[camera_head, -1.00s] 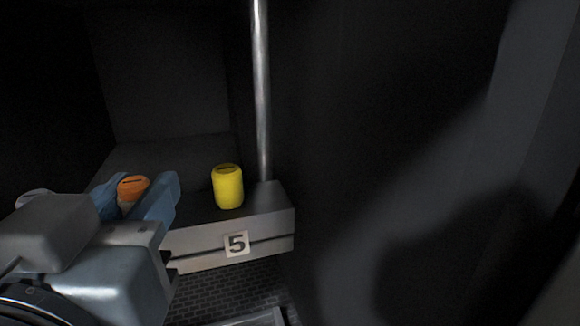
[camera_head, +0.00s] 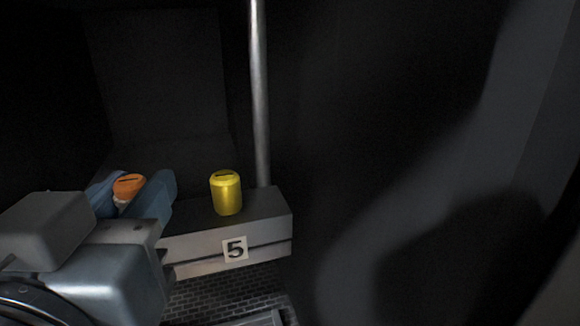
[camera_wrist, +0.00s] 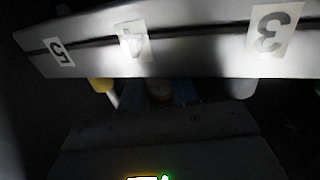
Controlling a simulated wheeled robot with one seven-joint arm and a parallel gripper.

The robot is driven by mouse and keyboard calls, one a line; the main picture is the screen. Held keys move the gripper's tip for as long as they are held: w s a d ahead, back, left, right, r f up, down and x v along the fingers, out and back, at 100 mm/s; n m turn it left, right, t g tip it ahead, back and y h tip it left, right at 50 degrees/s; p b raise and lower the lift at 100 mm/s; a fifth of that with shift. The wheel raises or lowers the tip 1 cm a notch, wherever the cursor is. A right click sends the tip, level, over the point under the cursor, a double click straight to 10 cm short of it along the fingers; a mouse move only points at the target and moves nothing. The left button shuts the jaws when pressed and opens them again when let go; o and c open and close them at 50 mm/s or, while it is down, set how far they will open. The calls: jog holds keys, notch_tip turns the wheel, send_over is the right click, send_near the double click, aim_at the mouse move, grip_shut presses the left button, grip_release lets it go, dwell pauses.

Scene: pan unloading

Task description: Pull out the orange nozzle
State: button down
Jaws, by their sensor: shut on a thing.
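The orange nozzle (camera_head: 128,186) shows a round top with a dark slot and a pale part below it. It stands on the shelf left of the yellow nozzle (camera_head: 226,193). My gripper (camera_head: 134,193) has its two blue fingers on either side of the orange nozzle, shut on it. The fingers hide its lower part in the head view. In the wrist view the orange nozzle (camera_wrist: 160,89) is very dim, between the blue fingers and below label 4.
The grey shelf (camera_head: 205,248) carries a 5 label (camera_head: 235,249) below the yellow nozzle. A metal pole (camera_head: 259,95) rises close behind it. A pale item (camera_wrist: 243,88) hangs near label 3 in the wrist view. A dark wall is at the right.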

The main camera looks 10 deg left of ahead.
jog(key=shift+r, duration=0.35)
jog(key=shift+r+p, duration=1.95)
jog(key=shift+r, duration=0.25)
